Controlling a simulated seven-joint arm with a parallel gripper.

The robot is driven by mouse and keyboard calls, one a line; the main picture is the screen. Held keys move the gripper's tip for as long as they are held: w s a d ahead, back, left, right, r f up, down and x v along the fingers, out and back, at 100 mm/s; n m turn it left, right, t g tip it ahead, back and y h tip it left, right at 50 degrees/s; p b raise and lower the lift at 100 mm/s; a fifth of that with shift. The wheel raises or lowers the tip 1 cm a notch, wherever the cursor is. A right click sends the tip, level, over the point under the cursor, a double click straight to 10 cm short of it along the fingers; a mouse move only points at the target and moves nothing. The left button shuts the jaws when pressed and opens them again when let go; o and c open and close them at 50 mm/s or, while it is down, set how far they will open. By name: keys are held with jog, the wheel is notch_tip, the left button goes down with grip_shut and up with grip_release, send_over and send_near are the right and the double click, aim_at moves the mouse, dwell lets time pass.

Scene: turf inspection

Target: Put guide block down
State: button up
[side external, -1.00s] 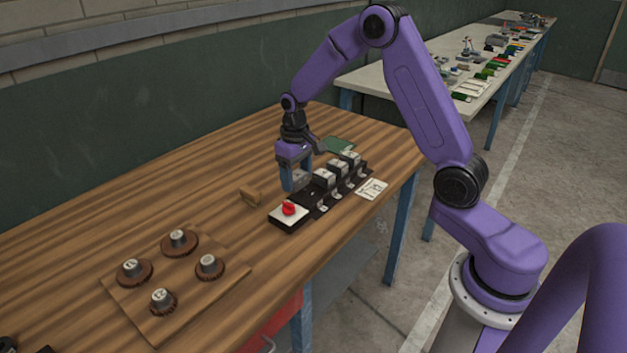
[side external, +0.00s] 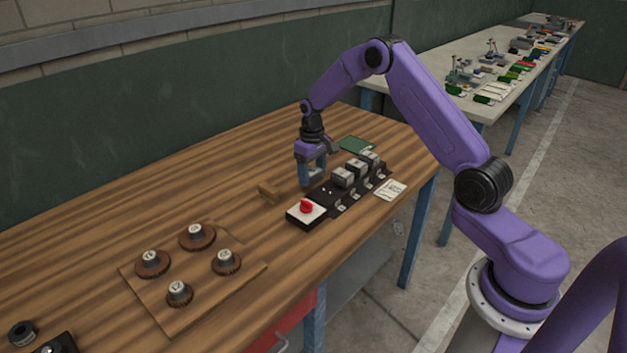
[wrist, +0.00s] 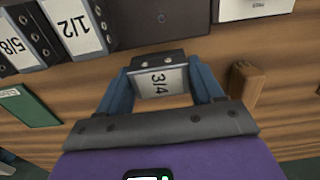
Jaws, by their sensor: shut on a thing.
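The guide block (wrist: 162,82), grey with a "3/4" label and a dark screwed edge, is between my gripper's blue fingers (wrist: 161,88) in the wrist view. In the side view my gripper (side external: 312,178) points down over the bench, on the far side of the black rail (side external: 337,203). My gripper is shut on the block, beside the rail's empty stretch. I cannot tell whether the block touches the bench. Other guide blocks sit on the rail, including one marked "1/2" (wrist: 75,24) and one marked "5/8" (wrist: 18,45).
A white box with a red knob (side external: 306,206) stands at the rail's near end. A small wooden block (wrist: 246,84) is close to the right finger. A green card (wrist: 28,106) lies left. A wooden board (side external: 205,280) holds several round labelled pieces.

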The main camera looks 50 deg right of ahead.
aim_at(312, 180)
jog(key=shift+f, duration=1.45)
jog(key=shift+f, duration=0.15)
jog(key=o, duration=1)
jog(key=shift+o, duration=0.2)
